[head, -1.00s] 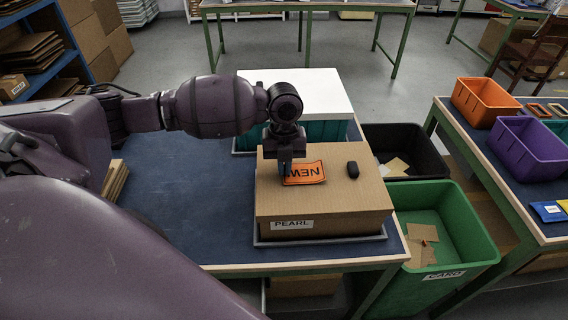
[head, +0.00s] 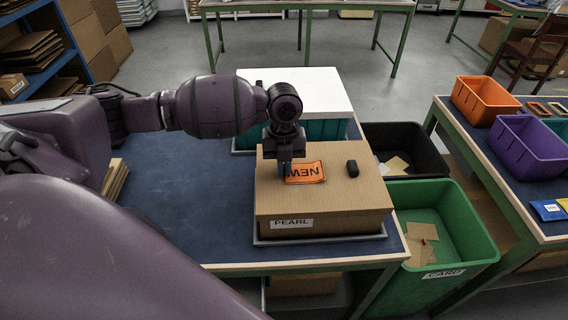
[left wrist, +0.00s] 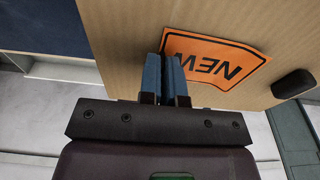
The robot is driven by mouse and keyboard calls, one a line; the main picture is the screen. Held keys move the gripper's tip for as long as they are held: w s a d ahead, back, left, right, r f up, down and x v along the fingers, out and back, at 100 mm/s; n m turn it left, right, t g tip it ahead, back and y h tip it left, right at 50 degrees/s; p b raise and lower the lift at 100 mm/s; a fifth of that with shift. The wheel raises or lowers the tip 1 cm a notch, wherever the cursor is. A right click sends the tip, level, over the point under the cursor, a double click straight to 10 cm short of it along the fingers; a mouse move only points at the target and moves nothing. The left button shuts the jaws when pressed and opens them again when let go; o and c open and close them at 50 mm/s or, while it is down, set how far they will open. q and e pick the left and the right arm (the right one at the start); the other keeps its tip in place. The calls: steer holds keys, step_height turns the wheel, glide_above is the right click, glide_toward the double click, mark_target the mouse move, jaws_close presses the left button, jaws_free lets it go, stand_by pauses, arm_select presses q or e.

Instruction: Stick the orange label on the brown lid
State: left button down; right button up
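The orange label (head: 306,172), printed "NEW" in black, is over the top of the brown lid (head: 340,200), left of a dark block; it also shows in the left wrist view (left wrist: 222,62). My left gripper (head: 285,173) points down at the label's left edge. In the left wrist view its blue fingers (left wrist: 165,70) are close together with that edge running in at their tips, so it looks shut on the label. The label lies low over the lid; whether all of it touches is hard to tell. The box front carries a white "PEARL" tag (head: 292,223). My right gripper is out of view.
A small dark block (head: 352,167) sits on the lid's right part. A white-topped teal crate (head: 305,90) stands behind the box. A black bin (head: 420,145) and a green bin (head: 460,225) stand to the right. Blue table surface (head: 190,190) is free at left.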

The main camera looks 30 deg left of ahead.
arm_select(q)
steer(key=shift+f, duration=0.1)
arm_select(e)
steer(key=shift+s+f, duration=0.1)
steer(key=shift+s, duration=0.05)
arm_select(q)
steer(key=c, duration=1.6)
jaws_free()
steer(key=o, duration=0.4)
steer(key=shift+c, duration=0.2)
steer(key=o, duration=0.4)
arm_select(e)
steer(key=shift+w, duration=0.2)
arm_select(q)
steer(key=shift+r, duration=0.2)
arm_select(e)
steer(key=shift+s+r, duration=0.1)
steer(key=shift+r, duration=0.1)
